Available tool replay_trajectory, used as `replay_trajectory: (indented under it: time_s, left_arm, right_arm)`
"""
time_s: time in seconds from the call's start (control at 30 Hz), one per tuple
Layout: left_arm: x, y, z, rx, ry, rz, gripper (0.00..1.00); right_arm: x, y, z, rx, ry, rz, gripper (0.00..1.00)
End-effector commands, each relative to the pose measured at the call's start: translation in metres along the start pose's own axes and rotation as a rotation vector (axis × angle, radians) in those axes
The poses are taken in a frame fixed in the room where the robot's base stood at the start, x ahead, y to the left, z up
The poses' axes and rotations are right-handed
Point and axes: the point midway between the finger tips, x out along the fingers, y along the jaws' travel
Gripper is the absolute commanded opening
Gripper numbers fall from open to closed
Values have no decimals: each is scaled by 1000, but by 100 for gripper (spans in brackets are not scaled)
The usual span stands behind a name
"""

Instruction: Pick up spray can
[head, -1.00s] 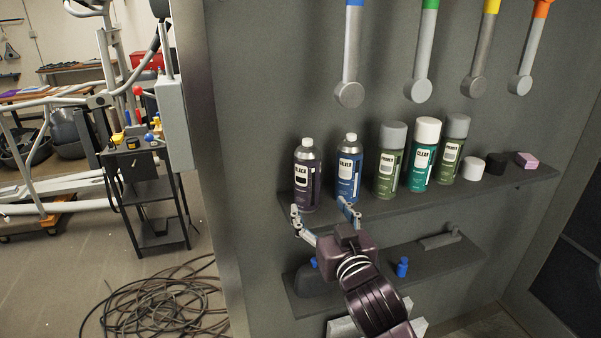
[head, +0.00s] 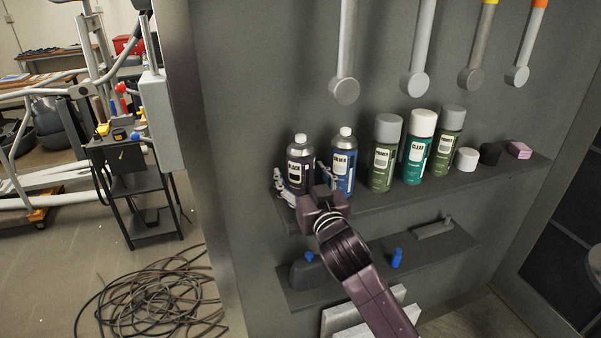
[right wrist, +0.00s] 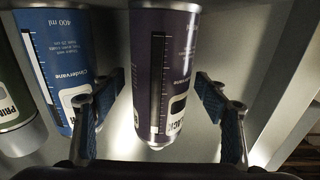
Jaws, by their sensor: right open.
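A dark purple-black spray can (head: 300,163) labelled BLACK stands at the left end of the upper shelf. It also shows in the right wrist view (right wrist: 163,75), between my two blue-padded fingers. My right gripper (head: 299,192) is open around the can's lower part, with a gap visible on both sides in the right wrist view (right wrist: 165,115). In the head view my wrist hides part of the fingers. A blue SILVER can (head: 343,160) stands just right of it, near one finger in the wrist view. My left gripper is not in view.
Two green PRIMER cans (head: 384,155) and a teal CLEAR can (head: 417,148) stand further right on the shelf (head: 400,197). A white cap (head: 467,160), a black cap and a pink block follow. A lower shelf (head: 345,272) holds small items. Grey-headed tools (head: 344,92) hang above.

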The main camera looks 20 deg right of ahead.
Motion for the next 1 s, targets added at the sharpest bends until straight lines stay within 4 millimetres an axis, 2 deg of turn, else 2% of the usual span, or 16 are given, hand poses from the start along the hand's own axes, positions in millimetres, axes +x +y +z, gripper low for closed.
replay_trajectory:
  time_s: [0.1,0.23,0.67,0.9,1.0]
  left_arm:
    - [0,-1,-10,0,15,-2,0]
    - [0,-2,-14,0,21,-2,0]
    - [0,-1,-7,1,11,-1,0]
    - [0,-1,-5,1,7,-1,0]
    - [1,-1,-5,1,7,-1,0]
  right_arm:
    - [1,0,0,0,0,-1,68]
    - [1,0,0,0,0,-1,65]
    - [0,0,0,0,0,0,18]
    - [0,0,-3,0,5,-1,17]
    - [1,0,-12,0,8,0,17]
